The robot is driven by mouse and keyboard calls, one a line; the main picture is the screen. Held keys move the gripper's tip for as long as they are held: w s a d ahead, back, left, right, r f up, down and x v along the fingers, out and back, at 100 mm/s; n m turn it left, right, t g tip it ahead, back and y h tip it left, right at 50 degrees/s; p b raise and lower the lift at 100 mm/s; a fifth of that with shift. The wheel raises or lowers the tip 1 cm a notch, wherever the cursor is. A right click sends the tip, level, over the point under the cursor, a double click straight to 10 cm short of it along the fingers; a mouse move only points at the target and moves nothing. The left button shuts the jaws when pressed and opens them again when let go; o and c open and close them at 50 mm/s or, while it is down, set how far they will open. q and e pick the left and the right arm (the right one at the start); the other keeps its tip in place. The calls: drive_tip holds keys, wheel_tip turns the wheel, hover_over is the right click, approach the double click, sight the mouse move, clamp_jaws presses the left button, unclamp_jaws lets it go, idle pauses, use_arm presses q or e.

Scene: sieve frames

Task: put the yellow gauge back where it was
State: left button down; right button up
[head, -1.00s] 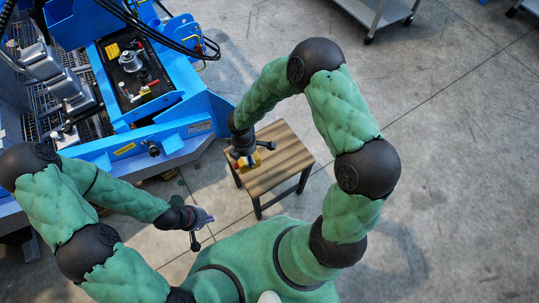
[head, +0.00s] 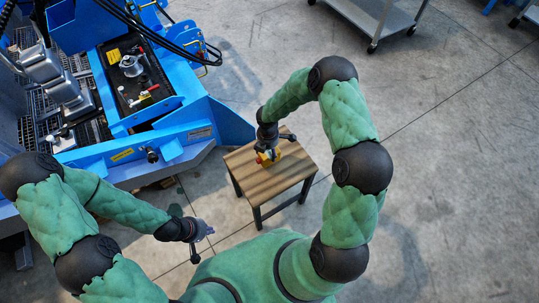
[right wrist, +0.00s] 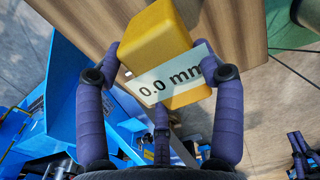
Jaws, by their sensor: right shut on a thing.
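The yellow gauge (right wrist: 160,35) is a yellow block with a white display reading "0.0 mm" in the right wrist view. My right gripper (right wrist: 163,70) is shut on it, with purple fingers on both sides and one below. In the head view the gauge (head: 270,156) and my right gripper (head: 272,148) are over the far part of a small wooden table (head: 256,187). I cannot tell whether the gauge touches the tabletop. My left gripper (head: 203,244) is open and empty, in front of the table to the left.
A large blue machine (head: 215,118) with a dark recessed bed (head: 135,80) stands at the left, close to the table. A grey trolley (head: 385,15) is at the far right. The near part of the tabletop is bare, and the concrete floor at the right is open.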

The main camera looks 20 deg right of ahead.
sight(270, 154)
drive_tip(key=shift+w+d+f, duration=0.15)
drive_tip(key=shift+d+f, duration=0.15)
drive_tip(key=shift+f, duration=0.05)
drive_tip(key=f+b, duration=0.1)
drive_tip(key=f, duration=0.1)
drive_tip(key=f+b, duration=0.1)
drive_tip(key=shift+w+d+f, duration=0.15)
drive_tip(key=shift+d+f, duration=0.05)
drive_tip(key=shift+f, duration=0.15)
drive_tip(key=shift+r, duration=0.15)
drive_tip(key=o, duration=1.6)
drive_tip(key=shift+f, duration=0.2)
